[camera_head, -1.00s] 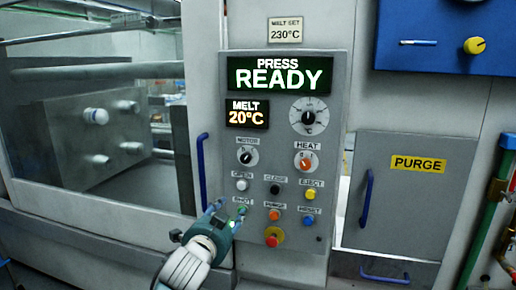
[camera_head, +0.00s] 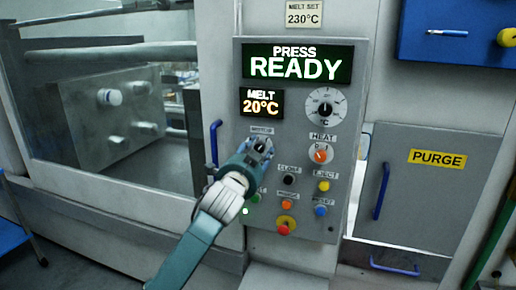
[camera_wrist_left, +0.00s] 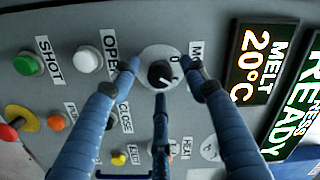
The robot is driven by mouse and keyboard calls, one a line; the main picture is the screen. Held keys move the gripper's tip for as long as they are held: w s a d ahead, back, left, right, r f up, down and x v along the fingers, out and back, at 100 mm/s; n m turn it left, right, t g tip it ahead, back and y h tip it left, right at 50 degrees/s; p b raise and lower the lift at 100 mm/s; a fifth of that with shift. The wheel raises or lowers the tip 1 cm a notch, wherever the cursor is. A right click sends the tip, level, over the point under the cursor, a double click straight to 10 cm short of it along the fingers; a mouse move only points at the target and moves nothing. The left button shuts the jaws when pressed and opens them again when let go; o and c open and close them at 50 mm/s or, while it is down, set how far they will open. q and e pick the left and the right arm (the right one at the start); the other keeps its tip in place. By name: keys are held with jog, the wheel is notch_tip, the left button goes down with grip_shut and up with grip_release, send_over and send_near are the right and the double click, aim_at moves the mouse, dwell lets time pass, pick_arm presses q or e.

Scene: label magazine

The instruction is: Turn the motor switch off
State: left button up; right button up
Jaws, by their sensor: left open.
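The motor switch (camera_wrist_left: 160,73) is a black knob on a pale round plate with a 0 mark, seen in the wrist view. A small white mark shows on the knob; I cannot tell exactly which position it points to. My left gripper (camera_head: 262,146) is in front of the switch in the head view and hides most of it below the motor label (camera_head: 262,130). In the wrist view the left gripper's fingers (camera_wrist_left: 161,70) are spread around the knob, open, with nothing clearly gripped. I cannot tell whether they touch the panel.
The heat knob (camera_head: 320,153) is to the right, with the close button (camera_head: 289,179) below the gripper. The display (camera_head: 297,64) reads PRESS READY, and the melt display (camera_head: 262,103) reads 20°C. A blue handle (camera_head: 214,143) stands left of the panel.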

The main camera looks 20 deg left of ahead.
pick_arm(q)
jog(key=shift+w, duration=0.2)
grip_shut()
jog(key=shift+n, duration=0.3)
jog(key=n+p, duration=0.1)
jog(key=n, duration=0.2)
jog(key=n+p, duration=0.1)
jog(key=n, duration=0.3)
jog(key=shift+r+p, duration=0.1)
jog(key=shift+p, duration=0.25)
jog(key=n+p, duration=0.2)
jog(key=n, duration=0.2)
jog(key=shift+g, duration=0.3)
jog(key=shift+n+h, duration=0.4)
jog(key=shift+n, duration=0.6)
